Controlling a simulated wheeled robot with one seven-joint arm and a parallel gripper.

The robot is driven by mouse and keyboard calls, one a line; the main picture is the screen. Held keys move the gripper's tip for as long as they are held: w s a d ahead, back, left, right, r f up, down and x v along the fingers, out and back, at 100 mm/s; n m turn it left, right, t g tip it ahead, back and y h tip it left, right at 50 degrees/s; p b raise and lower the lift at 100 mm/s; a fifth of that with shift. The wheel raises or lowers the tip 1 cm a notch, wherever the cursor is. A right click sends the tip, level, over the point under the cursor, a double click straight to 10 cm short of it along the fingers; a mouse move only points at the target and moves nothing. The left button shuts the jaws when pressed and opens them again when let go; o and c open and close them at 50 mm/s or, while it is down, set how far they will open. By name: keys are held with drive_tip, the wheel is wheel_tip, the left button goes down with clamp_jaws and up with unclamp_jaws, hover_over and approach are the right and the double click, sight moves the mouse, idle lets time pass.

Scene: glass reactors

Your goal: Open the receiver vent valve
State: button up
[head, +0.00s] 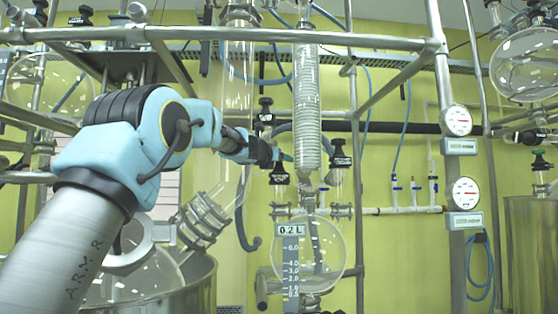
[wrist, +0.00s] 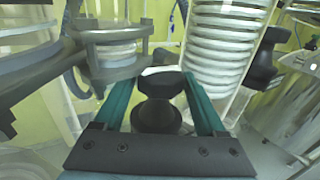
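A black valve knob with a pale top (wrist: 158,98) stands between the two teal fingers of my gripper (wrist: 160,92) in the wrist view. The fingers are apart, one on each side, with a narrow gap visible at the left; contact at the right is unclear. In the head view my gripper (head: 284,156) is left of the coiled glass condenser (head: 306,105), close to black knobs above (head: 265,112) and below (head: 279,174). Which of them it surrounds is hard to tell there. The round receiver flask (head: 325,245) hangs below, behind a 0.2 L scale (head: 290,262).
Another black-topped valve (head: 340,160) stands right of the condenser. A clamped glass flange (wrist: 110,48) is close at the left in the wrist view, and the condenser coil (wrist: 222,45) is close behind. Metal frame bars (head: 200,33) cross above my arm. Two gauges (head: 458,120) are at the right.

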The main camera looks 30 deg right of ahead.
drive_tip(key=c, duration=1)
drive_tip(key=shift+n+t+y, duration=0.3)
drive_tip(key=shift+t, duration=0.1)
drive_tip(key=n+t+y, duration=0.2)
drive_tip(key=t+y, duration=0.1)
drive_tip(key=shift+s+d+n, duration=0.1)
drive_tip(key=shift+n, duration=0.3)
drive_tip(key=n+t+y, duration=0.1)
drive_tip(key=y, duration=0.1)
drive_tip(key=n+t+y+p, duration=0.1)
drive_tip(key=n+y, duration=0.1)
drive_tip(key=y, duration=0.1)
drive_tip(key=shift+r+n, duration=0.2)
drive_tip(key=shift+n, duration=0.1)
drive_tip(key=n+y+p, duration=0.2)
drive_tip(key=y+p, duration=0.1)
drive_tip(key=y, duration=0.1)
drive_tip(key=n+t+y+p, duration=0.1)
drive_tip(key=n+y+p, duration=0.1)
drive_tip(key=y+p, duration=0.1)
drive_tip(key=shift+r+n+y, duration=0.2)
drive_tip(key=shift+n+y, duration=0.2)
drive_tip(key=shift+p, duration=0.45)
drive_tip(key=shift+f+n+y+p, duration=0.3)
drive_tip(key=shift+n+y, duration=0.2)
drive_tip(key=shift+y, duration=0.3)
